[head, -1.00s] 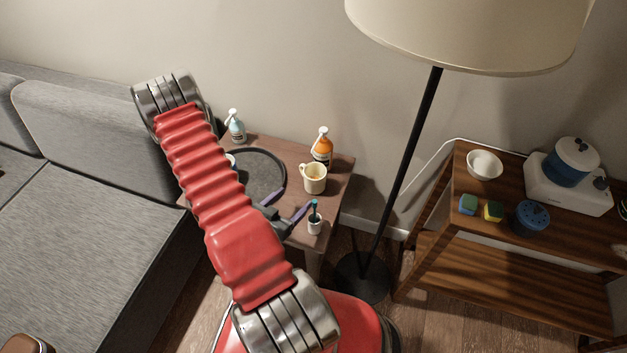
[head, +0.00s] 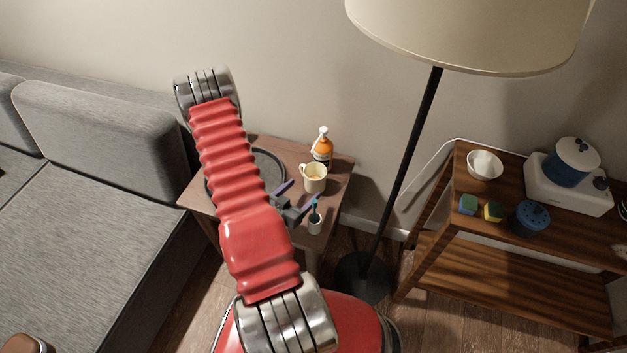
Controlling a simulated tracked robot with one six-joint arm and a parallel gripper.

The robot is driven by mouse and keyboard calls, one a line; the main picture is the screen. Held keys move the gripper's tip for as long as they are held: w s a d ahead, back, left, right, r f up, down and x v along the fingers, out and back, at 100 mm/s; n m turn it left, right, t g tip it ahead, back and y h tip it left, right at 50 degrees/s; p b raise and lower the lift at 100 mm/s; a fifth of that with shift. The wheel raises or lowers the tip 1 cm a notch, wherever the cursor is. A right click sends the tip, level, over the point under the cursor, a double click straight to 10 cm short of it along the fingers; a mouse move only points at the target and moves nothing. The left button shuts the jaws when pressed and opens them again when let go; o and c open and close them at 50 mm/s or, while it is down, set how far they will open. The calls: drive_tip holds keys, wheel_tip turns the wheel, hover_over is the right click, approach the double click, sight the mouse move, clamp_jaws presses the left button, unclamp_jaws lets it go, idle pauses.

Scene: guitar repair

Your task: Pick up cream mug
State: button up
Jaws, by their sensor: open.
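The cream mug (head: 315,180) stands upright on the small wooden side table (head: 334,196), with its handle toward the left. My gripper (head: 297,195) is open and empty, just left of and nearer than the mug. Its purple-edged fingers point toward the right, and a gap to the mug seems to show. My red arm hides part of the table and the gripper's base.
An orange pump bottle (head: 322,147) stands right behind the mug. A dark round tray (head: 270,168) lies left. A lamp pole (head: 405,165) rises right of the table.

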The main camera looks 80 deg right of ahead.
sight(309, 182)
drive_tip(key=shift+x, duration=1.3)
drive_tip(key=shift+d, duration=0.1)
drive_tip(key=shift+x, duration=2.5)
drive_tip(key=shift+w+r, duration=0.1)
drive_tip(key=shift+c, duration=0.7)
drive_tip(key=shift+d, duration=0.1)
drive_tip(key=c, duration=1.2)
drive_tip(key=shift+r, duration=0.3)
